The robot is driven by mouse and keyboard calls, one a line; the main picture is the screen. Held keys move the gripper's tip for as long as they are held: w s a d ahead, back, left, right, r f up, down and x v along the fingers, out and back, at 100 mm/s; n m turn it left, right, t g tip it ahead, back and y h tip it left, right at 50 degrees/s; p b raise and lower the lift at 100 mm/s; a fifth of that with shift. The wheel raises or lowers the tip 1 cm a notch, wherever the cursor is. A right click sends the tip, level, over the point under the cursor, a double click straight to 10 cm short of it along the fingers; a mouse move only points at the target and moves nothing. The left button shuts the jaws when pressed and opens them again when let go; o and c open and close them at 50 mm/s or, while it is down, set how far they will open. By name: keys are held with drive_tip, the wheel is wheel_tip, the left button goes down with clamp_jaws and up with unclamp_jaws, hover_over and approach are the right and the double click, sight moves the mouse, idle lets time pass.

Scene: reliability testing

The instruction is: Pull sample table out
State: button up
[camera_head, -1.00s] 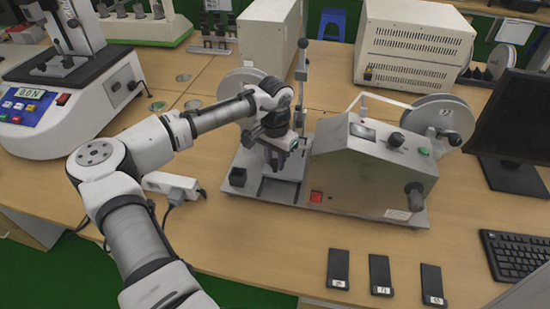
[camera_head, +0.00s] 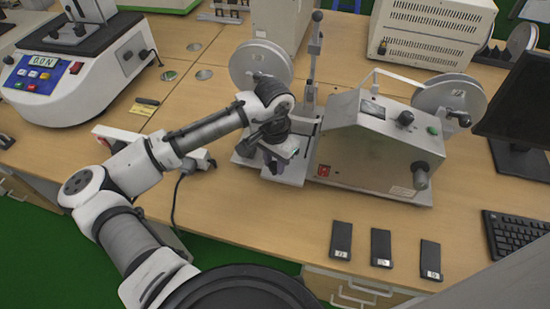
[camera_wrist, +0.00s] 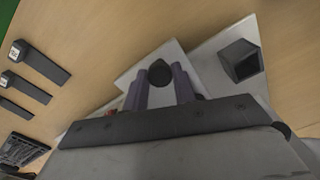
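The sample table is a pale metal plate with a dark round knob. It juts from the front of the tester's base in the head view (camera_head: 292,177) and in the wrist view (camera_wrist: 135,78). My gripper (camera_head: 275,168) points down over this plate at the base's left part. In the wrist view my gripper's two grey fingers (camera_wrist: 161,80) stand on both sides of the dark knob (camera_wrist: 160,73) and appear closed against it. The exact contact is partly hidden. The tester (camera_head: 375,150) has a sloped metal housing with a red switch.
Two reels flank the tester. Several black samples (camera_head: 381,248) lie on the desk in front. A force gauge stand (camera_head: 85,70) is at left; a power strip and cable are nearby.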

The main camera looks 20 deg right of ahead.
drive_tip(key=o, duration=0.4)
wheel_tip(320, 180, up, 14)
drive_tip(key=shift+f+b, duration=0.1)
drive_tip(key=shift+b, duration=0.7)
